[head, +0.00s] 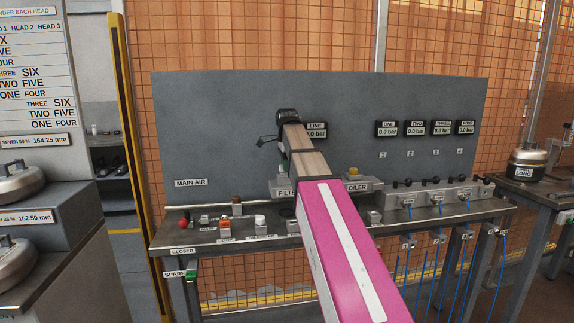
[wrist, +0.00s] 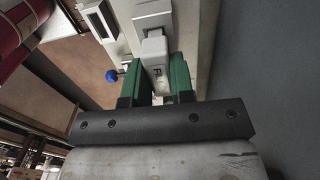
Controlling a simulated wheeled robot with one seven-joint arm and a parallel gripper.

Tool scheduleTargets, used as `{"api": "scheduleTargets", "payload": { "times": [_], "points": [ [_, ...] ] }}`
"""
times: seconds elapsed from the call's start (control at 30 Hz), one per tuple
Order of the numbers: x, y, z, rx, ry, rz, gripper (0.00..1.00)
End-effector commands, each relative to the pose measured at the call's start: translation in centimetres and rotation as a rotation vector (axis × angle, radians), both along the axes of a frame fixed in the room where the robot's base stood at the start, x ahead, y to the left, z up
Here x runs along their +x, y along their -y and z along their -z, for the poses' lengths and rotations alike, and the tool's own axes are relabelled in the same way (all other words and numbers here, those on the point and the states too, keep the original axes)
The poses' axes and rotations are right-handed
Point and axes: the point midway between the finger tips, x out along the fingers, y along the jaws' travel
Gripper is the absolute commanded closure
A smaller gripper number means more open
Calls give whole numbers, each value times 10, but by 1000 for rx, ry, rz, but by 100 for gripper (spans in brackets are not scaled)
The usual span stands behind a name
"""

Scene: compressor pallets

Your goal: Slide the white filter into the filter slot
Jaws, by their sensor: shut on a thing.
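My gripper (wrist: 158,72) shows in the wrist view with two green fingers shut on a small white block, the white filter (wrist: 156,50). A pale housing (wrist: 152,12) lies just beyond the filter; I cannot tell whether they touch. In the head view my arm covers most of the gripper, and only a bit of green finger (head: 284,159) shows left of the arm. Below it, a grey holder (head: 279,184) on the bench carries a partly covered label starting "FILT". The slot itself is hidden behind my arm in the head view.
A grey panel (head: 230,120) with pressure displays (head: 415,128) stands close behind. The bench (head: 200,240) carries a red knob (head: 184,224), a white knob (head: 260,221) and other small parts. A valve row (head: 430,194) with blue hoses is at right. A blue ball (wrist: 111,75) shows beside the gripper.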

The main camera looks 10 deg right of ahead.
Motion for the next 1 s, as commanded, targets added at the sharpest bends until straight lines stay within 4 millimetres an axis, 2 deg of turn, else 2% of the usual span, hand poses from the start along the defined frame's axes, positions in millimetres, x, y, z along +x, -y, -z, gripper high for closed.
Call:
{"api": "scheduleTargets", "payload": {
  "times": [0.6, 0.63, 0.7, 0.73, 1.0],
  "points": [
    [0, 0, 13, 0, 0, 0, 100],
    [0, 0, 13, 0, 1, 0, 74],
    [0, 0, 13, 0, 1, 0, 52],
    [0, 0, 13, 0, 1, 0, 48],
    [0, 0, 12, 0, 0, 0, 48]
  ]
}}
